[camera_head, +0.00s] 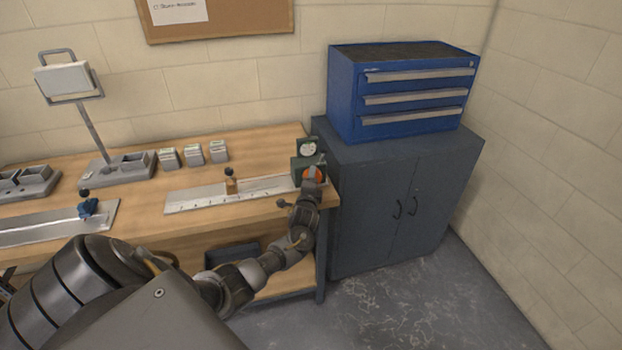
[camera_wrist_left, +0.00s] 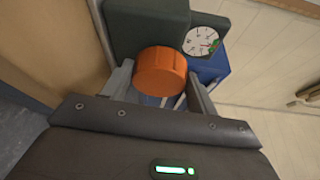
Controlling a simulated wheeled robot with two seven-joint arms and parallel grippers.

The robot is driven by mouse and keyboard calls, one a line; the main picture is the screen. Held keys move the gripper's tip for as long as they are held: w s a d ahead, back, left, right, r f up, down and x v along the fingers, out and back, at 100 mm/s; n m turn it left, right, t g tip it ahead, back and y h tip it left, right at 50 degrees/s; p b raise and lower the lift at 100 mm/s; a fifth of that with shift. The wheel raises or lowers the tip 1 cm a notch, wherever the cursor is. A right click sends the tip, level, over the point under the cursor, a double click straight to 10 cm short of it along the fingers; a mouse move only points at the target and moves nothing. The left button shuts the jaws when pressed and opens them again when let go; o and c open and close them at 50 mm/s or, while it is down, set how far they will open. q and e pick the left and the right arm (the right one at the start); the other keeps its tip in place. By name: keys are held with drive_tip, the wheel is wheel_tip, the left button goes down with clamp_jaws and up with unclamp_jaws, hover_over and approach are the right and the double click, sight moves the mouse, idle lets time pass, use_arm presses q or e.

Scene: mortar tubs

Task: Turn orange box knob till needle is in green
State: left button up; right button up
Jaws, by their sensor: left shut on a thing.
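A dark green box (camera_head: 298,163) with an orange knob (camera_head: 313,174) stands at the right end of the workbench. A round white gauge (camera_head: 307,148) sits above the knob. In the left wrist view the orange knob (camera_wrist_left: 161,71) is between the two fingers of my left gripper (camera_wrist_left: 160,84), which is shut on it. The gauge (camera_wrist_left: 202,42) shows there with black marks and a small green patch at its right side. The needle is too small to tell apart from the marks. My right gripper is not in view.
A grey cabinet (camera_head: 375,200) with a blue drawer chest (camera_head: 400,92) stands right beside the bench.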

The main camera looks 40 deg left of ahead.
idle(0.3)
use_arm(q)
drive_tip(key=o, duration=1)
drive_tip(key=shift+c, duration=0.2)
drive_tip(key=b+v, duration=0.1)
drive_tip(key=v, duration=0.9)
drive_tip(key=shift+s+d, duration=0.25)
drive_tip(key=shift+s, duration=0.1)
